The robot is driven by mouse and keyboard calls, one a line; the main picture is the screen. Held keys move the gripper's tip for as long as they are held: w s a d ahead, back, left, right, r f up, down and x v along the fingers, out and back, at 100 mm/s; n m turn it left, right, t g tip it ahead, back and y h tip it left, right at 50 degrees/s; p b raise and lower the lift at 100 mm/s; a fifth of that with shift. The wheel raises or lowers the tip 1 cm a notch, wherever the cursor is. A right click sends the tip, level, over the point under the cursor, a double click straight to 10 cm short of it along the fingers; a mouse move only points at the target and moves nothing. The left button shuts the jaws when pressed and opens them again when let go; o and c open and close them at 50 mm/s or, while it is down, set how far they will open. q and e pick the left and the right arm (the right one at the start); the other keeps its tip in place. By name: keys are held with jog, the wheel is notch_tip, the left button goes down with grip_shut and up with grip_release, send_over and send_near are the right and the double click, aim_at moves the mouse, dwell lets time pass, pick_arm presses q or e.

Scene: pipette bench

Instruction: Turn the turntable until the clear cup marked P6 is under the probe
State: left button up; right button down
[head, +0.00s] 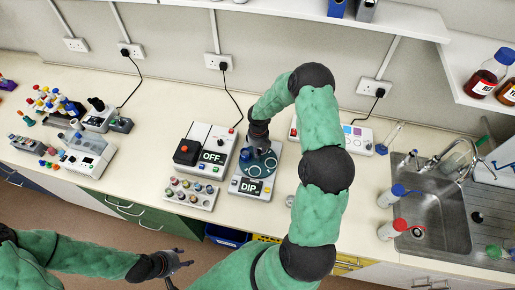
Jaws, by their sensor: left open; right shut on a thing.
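The turntable (268,176) is a dark round plate on a white device whose front label reads DIP (250,187). My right gripper (260,148) reaches down over its back part and is shut on a part of it. The gripper hides the exact place of contact. Small round shapes and a blue spot show on the plate, but the clear cup marked P6 and the probe cannot be made out. My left gripper (180,264) is open and empty, low in front of the bench and well away from the turntable.
A box labelled OFF (213,157) with a red button stands just left of the turntable, and a rack of coloured vials (190,193) is in front of it. A sink (440,215) and two squeeze bottles are at the right. My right arm covers the bench right of the turntable.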

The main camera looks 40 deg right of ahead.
dwell(0.4)
jog(key=c, duration=1)
grip_release()
notch_tip(320, 180, up, 12)
jog(key=shift+f, duration=0.1)
